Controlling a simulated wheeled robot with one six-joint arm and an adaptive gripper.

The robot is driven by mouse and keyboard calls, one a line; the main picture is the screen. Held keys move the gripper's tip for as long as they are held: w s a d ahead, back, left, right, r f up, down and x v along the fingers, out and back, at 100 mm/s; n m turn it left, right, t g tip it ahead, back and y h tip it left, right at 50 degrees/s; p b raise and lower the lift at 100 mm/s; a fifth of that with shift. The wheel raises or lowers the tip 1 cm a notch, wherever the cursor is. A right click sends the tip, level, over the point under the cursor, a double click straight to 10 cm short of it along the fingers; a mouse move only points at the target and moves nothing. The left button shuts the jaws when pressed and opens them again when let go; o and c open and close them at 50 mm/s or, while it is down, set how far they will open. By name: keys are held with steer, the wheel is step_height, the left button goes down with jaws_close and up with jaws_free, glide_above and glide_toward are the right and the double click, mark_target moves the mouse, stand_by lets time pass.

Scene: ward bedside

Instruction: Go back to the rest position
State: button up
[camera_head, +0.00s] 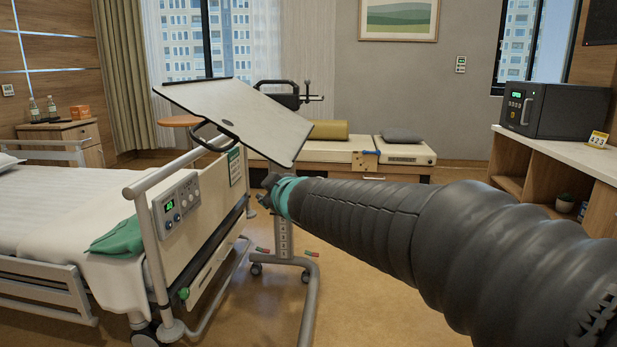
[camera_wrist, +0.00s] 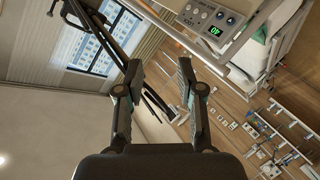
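My gripper (camera_head: 267,191) is at the far end of my outstretched arm, beside the foot end of the bed (camera_head: 60,215) and below the tilted top of the overbed table (camera_head: 240,118). In the wrist view my gripper (camera_wrist: 158,68) has its two fingers well apart with nothing held between them.
The table's wheeled stand (camera_head: 312,290) is close to my gripper. A low bench (camera_head: 325,150) stands at the back. A counter (camera_head: 560,148) with a black box-shaped device (camera_head: 555,108) is at the right.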

steer(key=s+d+f+m+g+h, duration=0.2)
steer(key=s+d+f+m+h, duration=0.1)
steer(key=s+d+f, duration=0.4)
steer(key=s+d+f+m+g+h, duration=0.2)
steer(key=s+d+f+m+h, duration=0.15)
steer(key=d, duration=0.55)
steer(key=s+d+f+m+g, duration=0.1)
steer(key=s+d+m, duration=0.1)
steer(key=s, duration=0.5)
steer(key=s+d+f+m+g+p, duration=0.1)
steer(key=s+d+f+m, duration=0.1)
steer(key=s+d, duration=0.3)
steer(key=s+d+f+m+g, duration=0.1)
steer(key=s+d+f+m, duration=0.1)
steer(key=s, duration=0.8)
steer(key=shift+s+d+f+m+g+p, duration=0.15)
steer(key=shift+s+d+m+g+p, duration=0.25)
steer(key=shift+d, duration=0.6)
